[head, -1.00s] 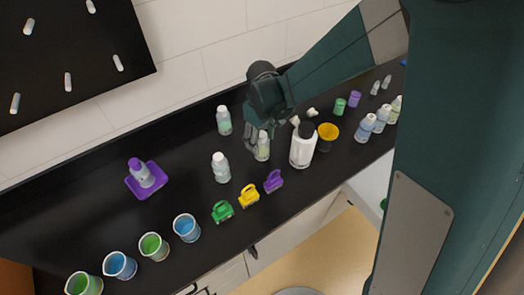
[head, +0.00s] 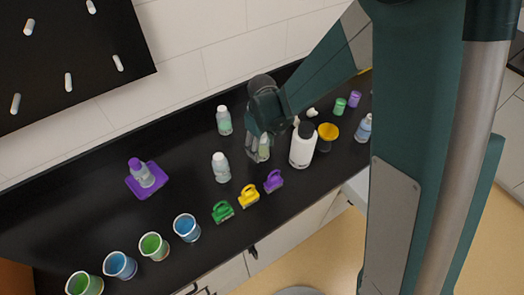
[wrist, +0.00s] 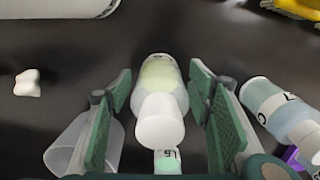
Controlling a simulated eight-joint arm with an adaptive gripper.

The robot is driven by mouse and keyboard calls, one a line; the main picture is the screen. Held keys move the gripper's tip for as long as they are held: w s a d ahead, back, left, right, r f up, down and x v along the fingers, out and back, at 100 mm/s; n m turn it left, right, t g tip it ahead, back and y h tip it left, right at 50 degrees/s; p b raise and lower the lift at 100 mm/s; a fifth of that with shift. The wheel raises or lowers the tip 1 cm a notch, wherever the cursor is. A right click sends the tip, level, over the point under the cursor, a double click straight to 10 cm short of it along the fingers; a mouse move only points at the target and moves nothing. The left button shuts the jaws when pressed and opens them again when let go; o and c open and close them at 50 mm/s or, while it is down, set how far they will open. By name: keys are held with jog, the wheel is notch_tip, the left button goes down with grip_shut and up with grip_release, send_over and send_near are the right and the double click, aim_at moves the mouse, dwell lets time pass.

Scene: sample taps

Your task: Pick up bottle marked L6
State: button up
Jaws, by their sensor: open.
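My gripper (head: 258,152) is open, with its fingers pointing down at the bench. In the wrist view its fingers (wrist: 160,82) stand on either side of a white-capped bottle with yellow-green contents (wrist: 160,75), with gaps on both sides. This bottle also shows partly behind the fingers in the head view (head: 265,149); I cannot read its mark. A bottle with a green band (head: 224,120) stands behind and left. A bottle low in the wrist view (wrist: 168,160) carries a small mark that looks like L6, though I cannot be sure. Another white-capped bottle (head: 221,167) stands in front and left.
A large white bottle with a black cap (head: 302,148) stands right of my gripper. A clear cup (wrist: 85,145) is beside one finger. Green (head: 222,212), yellow (head: 249,196) and purple (head: 273,181) clips lie in front.

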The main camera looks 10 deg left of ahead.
jog(key=c, duration=1)
jog(key=shift+r, duration=5)
